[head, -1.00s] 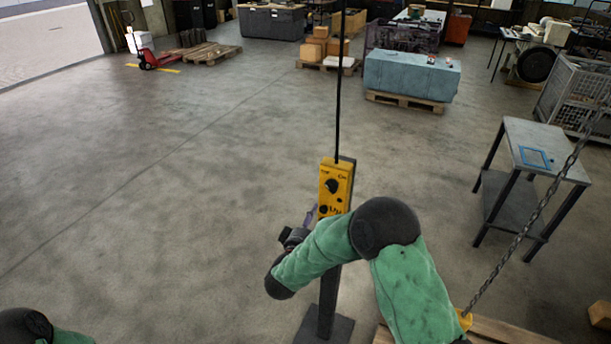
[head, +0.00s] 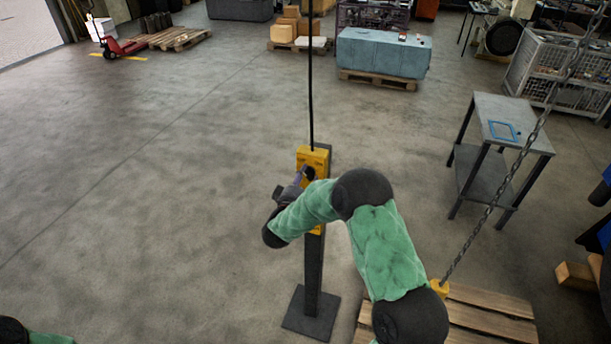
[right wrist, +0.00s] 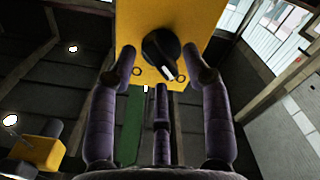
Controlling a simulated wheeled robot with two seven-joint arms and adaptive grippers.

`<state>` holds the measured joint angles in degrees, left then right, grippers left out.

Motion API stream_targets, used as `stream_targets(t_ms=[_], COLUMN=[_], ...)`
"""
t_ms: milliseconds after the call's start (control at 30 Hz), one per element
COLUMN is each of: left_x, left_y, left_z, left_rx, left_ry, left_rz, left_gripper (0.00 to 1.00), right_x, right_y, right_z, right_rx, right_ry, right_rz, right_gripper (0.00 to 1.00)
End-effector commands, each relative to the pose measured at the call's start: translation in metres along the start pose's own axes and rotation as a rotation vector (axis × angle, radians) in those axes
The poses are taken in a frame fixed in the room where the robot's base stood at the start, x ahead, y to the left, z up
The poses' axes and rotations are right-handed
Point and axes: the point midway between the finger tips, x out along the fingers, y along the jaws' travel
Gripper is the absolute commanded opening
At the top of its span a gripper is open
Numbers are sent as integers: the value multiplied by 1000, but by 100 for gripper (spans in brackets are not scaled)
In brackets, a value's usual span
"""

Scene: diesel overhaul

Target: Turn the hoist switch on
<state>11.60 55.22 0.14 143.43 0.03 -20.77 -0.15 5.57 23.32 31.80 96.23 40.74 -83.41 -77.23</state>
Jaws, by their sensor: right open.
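The yellow hoist control box (head: 312,157) is mounted on a dark post and hangs under a black cable in the head view. Its black rotary switch (right wrist: 161,54) shows in the right wrist view, with a white mark on the knob pointing down and to the right. My right gripper (head: 304,175) is at the front of the box, partly covering it. In the right wrist view its purple fingers (right wrist: 164,75) are open on either side of the knob; I cannot tell whether they touch it. My left gripper is out of view; only a bit of my left arm shows at the bottom left.
The post stands on a square floor plate (head: 311,314). A chain (head: 505,185) runs down to a yellow fitting (head: 439,287) by a wooden pallet (head: 490,318). A grey metal table (head: 508,110) stands at the right.

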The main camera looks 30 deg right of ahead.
Motion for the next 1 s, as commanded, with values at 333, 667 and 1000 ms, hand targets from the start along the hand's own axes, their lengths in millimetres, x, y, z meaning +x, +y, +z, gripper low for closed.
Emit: stream_targets(t_ms=[333,667,1000], left_x=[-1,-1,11], left_y=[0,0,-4], left_z=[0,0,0], left_rx=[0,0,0], left_ry=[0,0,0], left_rz=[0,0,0], left_gripper=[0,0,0], right_x=[5,4,5], right_y=[0,0,-1], right_z=[0,0,1], right_rx=[0,0,69], right_ry=[1,1,2], right_rz=[0,0,0], right_gripper=[49,0,0])
